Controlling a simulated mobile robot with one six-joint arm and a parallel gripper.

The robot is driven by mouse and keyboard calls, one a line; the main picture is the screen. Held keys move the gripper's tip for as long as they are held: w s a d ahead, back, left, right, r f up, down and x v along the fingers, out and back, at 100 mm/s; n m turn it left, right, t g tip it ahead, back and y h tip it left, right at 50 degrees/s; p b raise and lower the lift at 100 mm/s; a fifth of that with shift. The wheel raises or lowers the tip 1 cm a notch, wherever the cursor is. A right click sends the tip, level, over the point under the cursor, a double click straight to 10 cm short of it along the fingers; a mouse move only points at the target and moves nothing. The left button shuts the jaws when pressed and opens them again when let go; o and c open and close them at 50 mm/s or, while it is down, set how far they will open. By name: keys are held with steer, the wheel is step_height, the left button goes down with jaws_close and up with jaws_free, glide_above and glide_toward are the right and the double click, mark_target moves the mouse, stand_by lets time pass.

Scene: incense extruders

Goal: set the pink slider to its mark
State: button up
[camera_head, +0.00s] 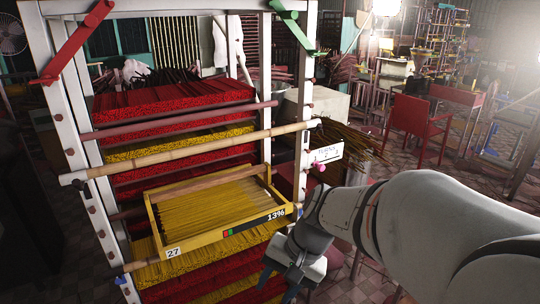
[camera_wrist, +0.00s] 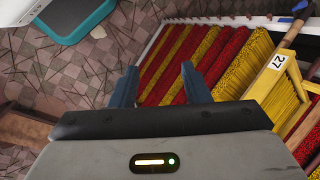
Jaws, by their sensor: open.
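The pink slider (camera_head: 318,166) is a small pink knob at the lower left of a white label plate (camera_head: 326,153) beside the rack's right post. The plate's lettering and any mark are too small to read. My gripper (camera_head: 277,287) is open and empty, low in front of the rack, below and left of the slider. Its two blue fingers point down and stand apart; they also show in the wrist view (camera_wrist: 160,86), with red and yellow incense bundles and tiled floor beyond. The slider is not in the wrist view.
A rack with a white frame post (camera_head: 302,110) holds red and yellow incense stacks. A yellow tray (camera_head: 228,230) marked 27 and 13% sits at its front, near my gripper. A bamboo pole (camera_head: 200,149) crosses above. A red chair (camera_head: 412,118) stands behind right.

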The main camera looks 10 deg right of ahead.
steer(key=w+r+m+t+y+p, duration=0.3)
steer(key=w+r+m+y, duration=0.15)
steer(key=w+m, duration=0.4)
steer(key=m+t+h+p, duration=0.45)
steer(key=m+t, duration=0.95)
steer(key=m, duration=0.4)
glide_toward(323, 168)
steer(key=w, duration=0.1)
steer(key=p+x, duration=0.3)
steer(key=x, duration=0.4)
steer(key=shift+w+a, duration=0.1)
steer(key=shift+a, duration=0.1)
steer(key=shift+c, duration=0.2)
jaws_close()
